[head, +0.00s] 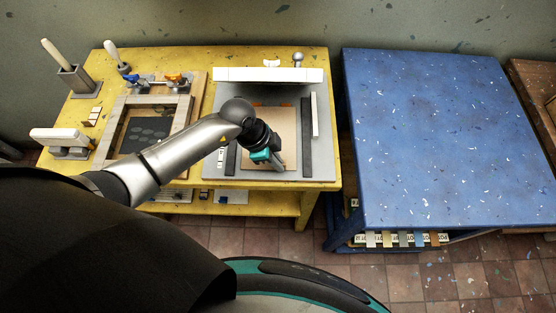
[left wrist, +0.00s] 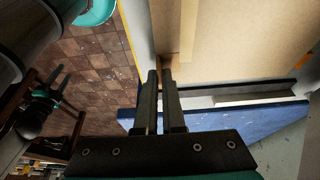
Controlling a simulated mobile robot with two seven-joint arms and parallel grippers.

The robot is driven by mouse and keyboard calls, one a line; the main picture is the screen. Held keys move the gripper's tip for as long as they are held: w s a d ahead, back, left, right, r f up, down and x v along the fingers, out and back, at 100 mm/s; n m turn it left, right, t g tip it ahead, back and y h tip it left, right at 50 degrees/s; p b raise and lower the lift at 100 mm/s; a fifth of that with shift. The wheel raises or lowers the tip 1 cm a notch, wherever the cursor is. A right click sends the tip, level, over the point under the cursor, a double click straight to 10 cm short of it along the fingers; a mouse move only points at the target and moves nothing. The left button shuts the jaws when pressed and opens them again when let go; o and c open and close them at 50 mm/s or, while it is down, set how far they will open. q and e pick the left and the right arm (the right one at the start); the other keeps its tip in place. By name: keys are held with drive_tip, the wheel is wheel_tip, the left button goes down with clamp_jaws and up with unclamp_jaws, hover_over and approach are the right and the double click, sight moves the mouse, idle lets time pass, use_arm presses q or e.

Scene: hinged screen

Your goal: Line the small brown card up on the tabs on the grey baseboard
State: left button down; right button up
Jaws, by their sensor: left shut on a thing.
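In the head view the brown card (head: 285,122) lies flat over the grey baseboard (head: 324,165), between two dark bars. My left gripper (head: 278,163) is at the card's near edge, with its fingers pointing down. In the left wrist view its fingers (left wrist: 161,72) are close together, shut on the edge of the card (left wrist: 245,45). Small orange marks, perhaps the tabs, show by the card's far edge; my arm and wrist hide part of it. My right gripper (left wrist: 59,82) shows small in the left wrist view, fingers apart and empty above the floor.
A white bar (head: 268,75) spans the baseboard's far side. A wooden frame (head: 112,120) with a dark screen stands left on the yellow table (head: 320,62). Tools stand at the far left. The blue table (head: 440,130) on the right is clear.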

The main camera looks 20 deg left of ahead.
use_arm(q)
drive_tip(key=c, duration=0.9)
unclamp_jaws()
drive_tip(key=shift+o, duration=0.2)
wheel_tip(320, 180, up, 5)
drive_tip(key=p, duration=0.6)
drive_tip(key=shift+r, duration=1)
